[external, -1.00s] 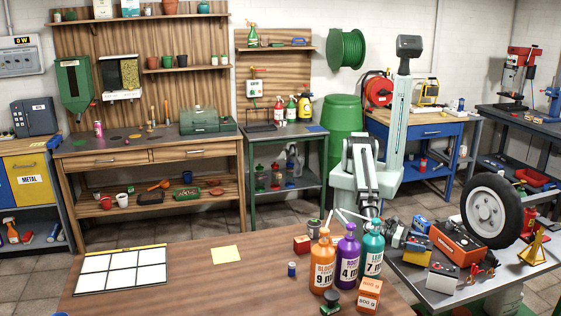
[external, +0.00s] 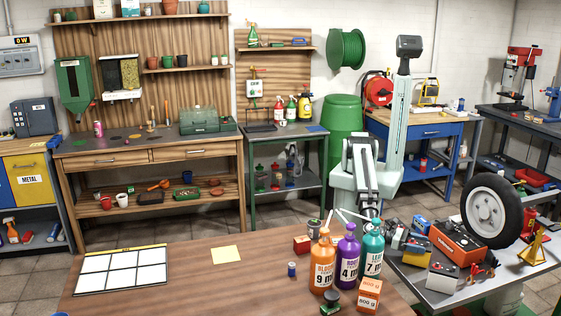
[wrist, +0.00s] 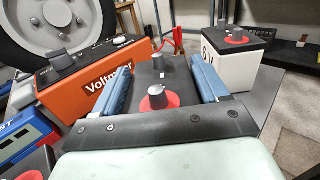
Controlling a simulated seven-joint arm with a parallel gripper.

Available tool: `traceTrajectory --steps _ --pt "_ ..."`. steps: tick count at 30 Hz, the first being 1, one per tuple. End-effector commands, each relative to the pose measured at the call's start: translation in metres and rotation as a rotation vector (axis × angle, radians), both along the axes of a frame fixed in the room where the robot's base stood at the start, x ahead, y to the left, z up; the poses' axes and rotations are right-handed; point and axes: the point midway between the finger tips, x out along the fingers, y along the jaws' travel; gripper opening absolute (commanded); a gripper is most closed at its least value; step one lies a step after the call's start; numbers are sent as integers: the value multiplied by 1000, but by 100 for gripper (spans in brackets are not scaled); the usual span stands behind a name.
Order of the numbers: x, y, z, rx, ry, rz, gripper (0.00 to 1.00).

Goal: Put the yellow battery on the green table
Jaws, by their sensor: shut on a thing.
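In the wrist view my gripper (wrist: 210,79) is shut on a battery (wrist: 150,72) with a dark top, grey terminals and a red ring. Its sides are mostly hidden there, so I cannot tell their colour. In the external view my gripper is mostly hidden behind the arm and bottles, low over the right-hand grey table. The held battery (external: 417,250) appears there, small and partly covered. I cannot tell whether it touches the tabletop. The green-framed table (external: 285,134) stands at the back, left of my arm, with a dark top.
An orange voltmeter (wrist: 95,72) is close on the held battery's left, and a white-sided 6V battery (wrist: 238,60) is on its right. A wheel (external: 490,211) stands behind. The green table carries spray bottles (external: 291,109) and a blue item (external: 317,128); its front top has some free room.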

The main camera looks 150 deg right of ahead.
Motion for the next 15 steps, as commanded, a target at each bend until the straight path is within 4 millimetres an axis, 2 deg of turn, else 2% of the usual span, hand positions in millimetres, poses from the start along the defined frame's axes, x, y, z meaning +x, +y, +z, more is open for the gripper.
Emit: traceTrajectory --steps 11,12,15 --pt "0 0 -4 4 1 0 0" --pt "0 0 -4 4 1 0 77" --pt "0 0 -4 3 1 0 87"
